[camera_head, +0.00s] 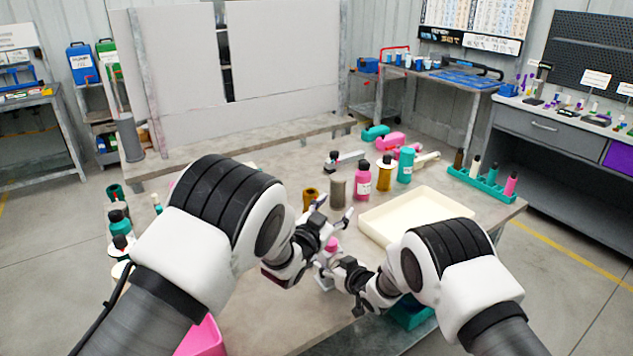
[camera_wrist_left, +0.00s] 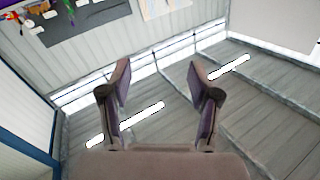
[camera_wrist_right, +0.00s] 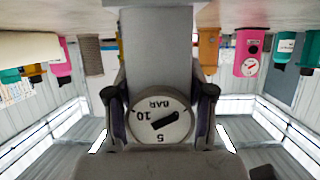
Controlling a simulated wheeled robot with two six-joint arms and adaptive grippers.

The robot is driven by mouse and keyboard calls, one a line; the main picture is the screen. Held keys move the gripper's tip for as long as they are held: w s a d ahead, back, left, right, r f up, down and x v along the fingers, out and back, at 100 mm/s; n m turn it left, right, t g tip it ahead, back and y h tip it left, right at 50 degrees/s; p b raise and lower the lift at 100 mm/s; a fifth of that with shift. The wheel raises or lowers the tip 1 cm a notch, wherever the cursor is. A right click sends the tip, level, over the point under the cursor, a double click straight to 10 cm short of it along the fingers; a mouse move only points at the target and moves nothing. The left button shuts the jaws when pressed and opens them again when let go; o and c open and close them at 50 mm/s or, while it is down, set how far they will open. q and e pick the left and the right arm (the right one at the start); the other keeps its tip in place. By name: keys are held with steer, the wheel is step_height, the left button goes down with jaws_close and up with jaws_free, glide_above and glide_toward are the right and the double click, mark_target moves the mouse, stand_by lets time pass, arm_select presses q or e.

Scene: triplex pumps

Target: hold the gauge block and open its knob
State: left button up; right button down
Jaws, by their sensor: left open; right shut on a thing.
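The gauge block (camera_wrist_right: 158,45) is grey, with a round white dial (camera_wrist_right: 160,117) marked BAR, 5 and 10 and a black needle. My right gripper (camera_wrist_right: 160,108) is shut on it, one finger on each side. In the head view the block (camera_head: 325,280) is small and partly hidden between my grippers, near the table's front. A pink knob (camera_head: 331,243) shows on top of it. My left gripper (camera_head: 333,212) is open just above and behind the knob, apart from it.
A cream tray (camera_head: 470,207) lies right of the block. Behind stand a brown cylinder (camera_head: 310,198), a grey cylinder (camera_head: 338,192), a pink bottle (camera_head: 362,182) and a teal bottle (camera_head: 405,165). Dark-capped teal bottles (camera_head: 119,222) stand at the left edge.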

arm_select(q)
steer(key=n, duration=0.2)
steer(key=shift+w+a+n, duration=0.15)
steer(key=shift+a+n, duration=0.1)
steer(key=shift+n, duration=0.35)
step_height(320, 180, down, 10)
steer(key=shift+r, duration=0.2)
steer(key=shift+w+a+f+h, duration=0.1)
steer(key=shift+f+h, duration=0.1)
steer(key=shift+h, duration=0.1)
steer(key=m+g+h, duration=0.4)
steer(key=h, duration=0.1)
steer(key=shift+m, duration=0.3)
steer(key=v, duration=0.8)
steer(key=w+d+r+n+t+y, duration=0.2)
steer(key=w+r+n+t+y, duration=0.1)
steer(key=w+r, duration=0.7)
step_height(320, 180, up, 4)
steer(key=shift+d+r, duration=0.15)
steer(key=shift+d, duration=0.05)
steer(key=shift+w, duration=0.1)
